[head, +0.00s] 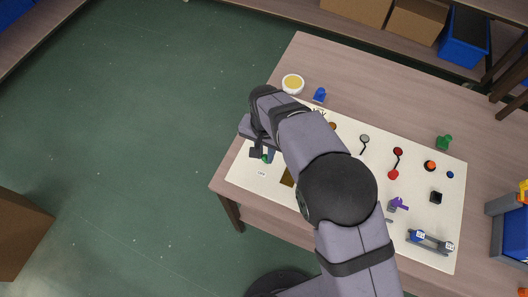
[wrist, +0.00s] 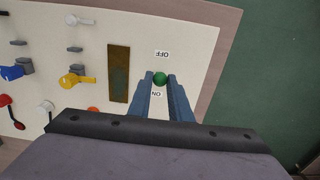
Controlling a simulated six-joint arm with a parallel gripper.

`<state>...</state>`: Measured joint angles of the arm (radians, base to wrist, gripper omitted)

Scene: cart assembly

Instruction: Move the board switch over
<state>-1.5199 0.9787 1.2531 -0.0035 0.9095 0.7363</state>
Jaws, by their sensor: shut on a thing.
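The board switch shows as a round green knob (wrist: 160,78) near one end of the cream board (wrist: 195,45). My gripper (wrist: 161,80) is shut on the knob, with one blue-grey finger on each side of it. In the wrist view the OFF label (wrist: 162,54) is just above the knob and the ON label (wrist: 156,94) just below it, between the fingers. The switch's base and lever are hidden. In the head view my gripper (head: 263,156) is low over the left end of the board, and a bit of green shows at its fingertips.
A brown plate (wrist: 118,73) lies on the board beside the switch. A yellow lever (wrist: 77,81) and a blue one (wrist: 13,72) are farther left. In the head view a white round dish (head: 292,83) and a blue piece (head: 319,95) stand on the wooden table (head: 385,95) behind the board.

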